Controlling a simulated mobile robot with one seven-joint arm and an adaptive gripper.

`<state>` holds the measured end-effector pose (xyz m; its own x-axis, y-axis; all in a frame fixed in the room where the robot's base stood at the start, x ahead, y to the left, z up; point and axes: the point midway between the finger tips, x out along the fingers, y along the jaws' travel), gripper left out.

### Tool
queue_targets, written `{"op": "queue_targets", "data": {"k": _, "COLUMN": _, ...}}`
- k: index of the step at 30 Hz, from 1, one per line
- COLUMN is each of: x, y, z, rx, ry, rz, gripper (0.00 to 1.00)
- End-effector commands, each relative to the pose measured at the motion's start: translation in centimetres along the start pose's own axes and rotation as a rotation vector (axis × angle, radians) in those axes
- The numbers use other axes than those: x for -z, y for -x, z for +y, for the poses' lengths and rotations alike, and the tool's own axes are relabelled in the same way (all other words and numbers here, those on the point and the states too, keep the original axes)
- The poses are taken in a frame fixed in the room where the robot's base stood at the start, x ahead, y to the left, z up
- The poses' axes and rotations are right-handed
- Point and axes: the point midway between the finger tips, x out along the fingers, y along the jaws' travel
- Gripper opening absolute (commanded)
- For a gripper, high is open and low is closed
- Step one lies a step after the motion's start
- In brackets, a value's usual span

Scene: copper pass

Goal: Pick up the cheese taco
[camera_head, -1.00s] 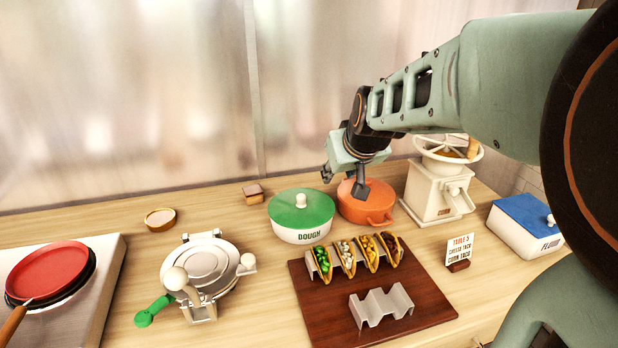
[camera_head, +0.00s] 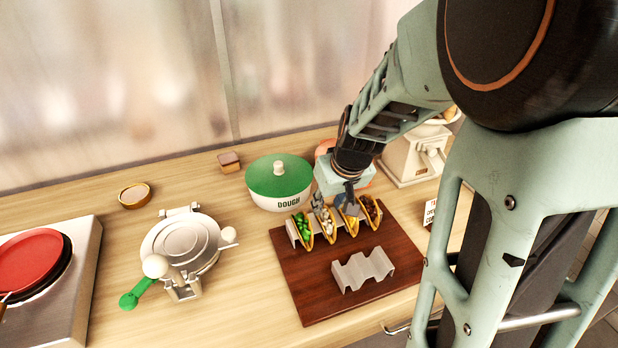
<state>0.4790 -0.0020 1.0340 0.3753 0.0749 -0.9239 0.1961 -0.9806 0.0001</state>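Several filled tacos stand in a row in a metal holder on a dark wooden board (camera_head: 310,297). From left they are a green-filled taco (camera_head: 302,230), a white-filled taco (camera_head: 327,226) that looks like the cheese one, a yellow-filled taco (camera_head: 349,218) and a brown-filled taco (camera_head: 371,210). My gripper (camera_head: 335,204) is open, pointing down just above the row. Its two fingers are apart over the white- and yellow-filled tacos and partly cover their back ends. Nothing shows held; whether a finger touches a taco I cannot tell.
An empty wavy metal taco holder (camera_head: 363,270) stands on the board's front. A green-lidded dough pot (camera_head: 280,183) is behind left; an orange pot is mostly hidden behind my gripper. A press (camera_head: 182,248) stands left. My arm partly hides the order card (camera_head: 430,212) and the grinder (camera_head: 408,158).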

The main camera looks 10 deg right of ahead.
Motion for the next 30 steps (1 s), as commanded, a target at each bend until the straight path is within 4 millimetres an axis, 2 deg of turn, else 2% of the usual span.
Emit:
{"op": "queue_targets", "data": {"k": 12, "x": -0.1, "y": -4.6, "z": 0.1, "rx": 0.001, "ry": -0.001, "rz": -0.002, "gripper": 0.31}}
{"op": "queue_targets", "data": {"k": 21, "x": 0.0, "y": -4.9, "z": 0.2, "rx": 0.000, "ry": -0.001, "rz": 0.001, "gripper": 0.31}}
{"op": "queue_targets", "data": {"k": 22, "x": 0.0, "y": -4.9, "z": 0.2, "rx": 0.000, "ry": -0.001, "rz": 0.000, "gripper": 0.30}}
{"op": "queue_targets", "data": {"k": 30, "x": 0.0, "y": -4.9, "z": 0.2, "rx": -0.001, "ry": -0.001, "rz": 0.001, "gripper": 0.01}}
